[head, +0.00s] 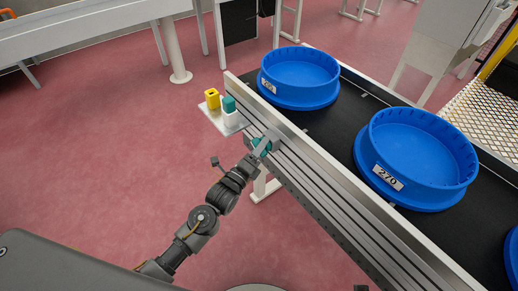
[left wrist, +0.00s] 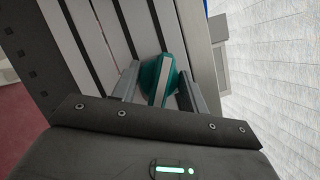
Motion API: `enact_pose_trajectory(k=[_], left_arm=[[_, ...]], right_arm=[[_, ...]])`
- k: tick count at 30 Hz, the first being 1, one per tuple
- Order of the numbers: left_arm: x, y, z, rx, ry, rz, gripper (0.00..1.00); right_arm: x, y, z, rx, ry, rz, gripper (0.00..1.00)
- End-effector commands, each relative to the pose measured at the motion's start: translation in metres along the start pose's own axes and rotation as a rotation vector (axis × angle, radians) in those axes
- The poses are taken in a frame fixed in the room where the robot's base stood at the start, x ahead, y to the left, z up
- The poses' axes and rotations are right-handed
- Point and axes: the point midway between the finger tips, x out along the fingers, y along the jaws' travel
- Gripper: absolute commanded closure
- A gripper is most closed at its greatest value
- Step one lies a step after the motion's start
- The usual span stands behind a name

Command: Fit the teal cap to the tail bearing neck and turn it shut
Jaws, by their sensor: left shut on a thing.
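My left gripper (head: 265,145) is at the side rail of the conveyor, shut on the teal cap (head: 259,147). In the left wrist view the teal cap (left wrist: 151,76) is a rounded piece with a pale bar across it, between the two fingers of my left gripper (left wrist: 157,90). The cap is close to the grooved metal rail (left wrist: 92,40). I cannot make out the tail bearing neck, so I cannot tell whether the cap touches it. My right gripper is not in view.
Blue round tubs (head: 300,75) stand on the black belt (head: 330,127). The red floor left of the rail is clear.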

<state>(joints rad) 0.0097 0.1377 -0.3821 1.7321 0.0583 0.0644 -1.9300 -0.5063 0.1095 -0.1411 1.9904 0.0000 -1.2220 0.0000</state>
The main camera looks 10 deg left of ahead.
Motion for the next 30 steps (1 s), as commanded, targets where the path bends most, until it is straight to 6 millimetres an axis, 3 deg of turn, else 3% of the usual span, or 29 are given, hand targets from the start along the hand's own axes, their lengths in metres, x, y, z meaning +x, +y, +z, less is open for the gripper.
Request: enact_pose_trajectory(k=[16,30], left_arm=[[0.001,-0.001,-0.002,0.018,0.005,-0.011,0.92],[0.001,-0.001,-0.002,0.241,0.005,-0.101,0.92]], right_arm=[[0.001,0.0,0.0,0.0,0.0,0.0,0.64],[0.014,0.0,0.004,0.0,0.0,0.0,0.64]])
